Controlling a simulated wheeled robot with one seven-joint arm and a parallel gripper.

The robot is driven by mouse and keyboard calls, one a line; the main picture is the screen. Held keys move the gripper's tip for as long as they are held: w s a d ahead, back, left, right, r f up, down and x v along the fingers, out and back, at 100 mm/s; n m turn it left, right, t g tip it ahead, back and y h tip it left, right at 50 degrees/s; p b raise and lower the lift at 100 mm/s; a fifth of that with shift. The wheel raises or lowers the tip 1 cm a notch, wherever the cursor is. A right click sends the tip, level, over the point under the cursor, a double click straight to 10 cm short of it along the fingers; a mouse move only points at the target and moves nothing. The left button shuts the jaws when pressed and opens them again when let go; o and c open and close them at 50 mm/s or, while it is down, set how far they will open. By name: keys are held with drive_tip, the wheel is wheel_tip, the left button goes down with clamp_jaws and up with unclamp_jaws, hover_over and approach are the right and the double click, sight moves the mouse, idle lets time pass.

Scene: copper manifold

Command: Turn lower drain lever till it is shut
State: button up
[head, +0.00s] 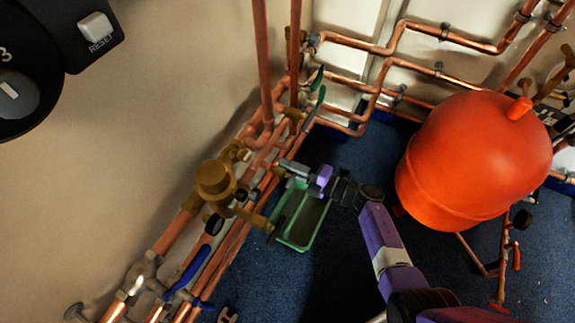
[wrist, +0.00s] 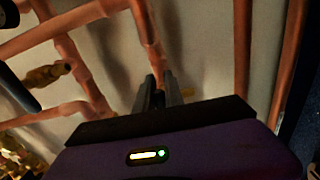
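My gripper (head: 284,164) reaches left over the green tray, its fingers close to the copper pipes by the wall. In the wrist view the two dark fingers (wrist: 160,92) stand close together in front of a copper pipe. I cannot tell whether they are fully shut or touch anything. Green levers (head: 318,97) sit on the pipes behind my gripper. A brass valve (head: 255,218) points towards the tray, with a dark handle-like part near its end. I cannot make out for sure which part is the lower drain lever, or its angle.
The green tray (head: 299,241) lies on the blue floor below my gripper. A blue lever (head: 188,270) sits on the pipes at lower left. A large orange tank (head: 470,160) stands at right.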

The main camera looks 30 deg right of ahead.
drive_tip(key=o, duration=0.4)
drive_tip(key=shift+f, duration=0.15)
drive_tip(key=p+v, duration=0.1)
drive_tip(key=v, duration=0.7)
drive_tip(key=shift+p, duration=0.35)
